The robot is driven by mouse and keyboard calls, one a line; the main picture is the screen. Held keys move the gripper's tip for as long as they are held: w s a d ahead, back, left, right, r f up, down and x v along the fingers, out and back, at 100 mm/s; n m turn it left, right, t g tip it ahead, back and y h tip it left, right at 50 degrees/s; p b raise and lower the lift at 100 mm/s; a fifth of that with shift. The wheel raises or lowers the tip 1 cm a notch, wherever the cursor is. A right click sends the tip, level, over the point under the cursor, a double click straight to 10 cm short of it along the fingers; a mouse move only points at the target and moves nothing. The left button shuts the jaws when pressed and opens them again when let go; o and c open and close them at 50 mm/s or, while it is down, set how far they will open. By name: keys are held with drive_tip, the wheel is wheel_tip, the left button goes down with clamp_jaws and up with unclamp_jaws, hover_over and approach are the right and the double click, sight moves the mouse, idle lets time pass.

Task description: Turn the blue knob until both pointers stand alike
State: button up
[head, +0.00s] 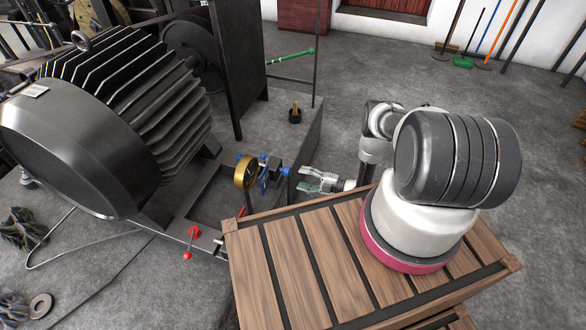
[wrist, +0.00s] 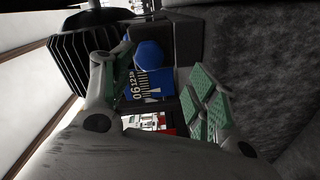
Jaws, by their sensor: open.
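The blue knob (wrist: 150,53) shows in the wrist view as a faceted blue piece beside a blue scale plate (wrist: 138,84) with white marks and numbers. A white pointer (wrist: 154,92) shows against the scale; I cannot make out a second pointer. In the head view a small blue and black device (head: 272,172) stands beside a brass-rimmed round gauge (head: 245,173), whose face I cannot read. My gripper (head: 303,179) is open and empty, just right of the device. In the wrist view its green-padded fingers (wrist: 160,88) stand apart, with the knob and scale beyond them.
A large black finned motor (head: 125,100) fills the left. A red-knobbed lever (head: 190,240) stands before it. A slatted wooden table (head: 310,255) lies under my arm, near the device. A green-handled rod (head: 290,55) is behind.

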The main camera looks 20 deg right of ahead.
sight(290, 172)
drive_tip(key=shift+n+t, duration=0.3)
drive_tip(key=shift+n, duration=0.1)
drive_tip(key=x, duration=0.2)
drive_tip(key=r+x, duration=0.1)
drive_tip(key=x, duration=0.4)
drive_tip(key=shift+w+a+r, duration=0.15)
drive_tip(key=shift+w+a, duration=0.1)
drive_tip(key=shift+w, duration=0.05)
drive_tip(key=c, duration=1)
